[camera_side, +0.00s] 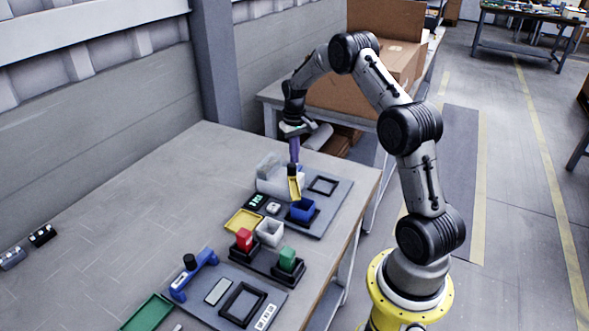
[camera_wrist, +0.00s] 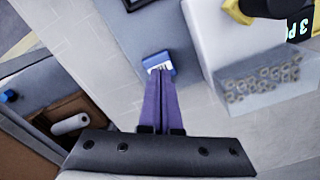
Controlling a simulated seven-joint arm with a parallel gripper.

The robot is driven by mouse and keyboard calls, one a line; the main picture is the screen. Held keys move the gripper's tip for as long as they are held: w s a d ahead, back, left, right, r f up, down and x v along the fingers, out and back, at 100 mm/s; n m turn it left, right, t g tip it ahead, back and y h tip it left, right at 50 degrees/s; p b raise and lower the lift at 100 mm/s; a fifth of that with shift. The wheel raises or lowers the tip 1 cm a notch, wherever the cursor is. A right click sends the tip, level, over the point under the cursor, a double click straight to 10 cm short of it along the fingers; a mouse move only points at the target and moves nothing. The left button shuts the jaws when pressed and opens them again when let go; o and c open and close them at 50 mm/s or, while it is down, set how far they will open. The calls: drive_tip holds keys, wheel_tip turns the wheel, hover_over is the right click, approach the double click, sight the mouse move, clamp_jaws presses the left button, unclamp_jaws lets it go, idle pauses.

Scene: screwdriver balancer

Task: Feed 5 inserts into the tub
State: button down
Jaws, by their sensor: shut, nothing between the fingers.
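My gripper (camera_side: 294,162) has purple fingers pressed together, pointing down beside the pale feeder (camera_side: 270,174). In the wrist view my gripper (camera_wrist: 160,75) is empty, to the left of the feeder's clear tray (camera_wrist: 262,85). Several ring-like inserts (camera_wrist: 265,80) lie in that tray. A small blue piece with white marks (camera_wrist: 158,64) shows at the fingertips; whether they touch it is unclear. A yellow and black part (camera_side: 294,188) stands at the feeder's front. The blue tub (camera_side: 302,210) sits below it on a dark base; its inside is not visible.
A dark display (camera_side: 257,201) stands by the feeder; in the wrist view its green characters begin with 3 (camera_wrist: 296,30). A black square frame (camera_side: 323,186) lies on the grey mat (camera_side: 338,199). The table's left is mostly clear.

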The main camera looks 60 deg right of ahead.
drive_tip(key=shift+r, duration=2.6)
wheel_tip(320, 180, up, 6)
drive_tip(key=shift+f, duration=5.6)
drive_tip(key=shift+f, duration=0.95)
drive_tip(key=shift+r, duration=3.55)
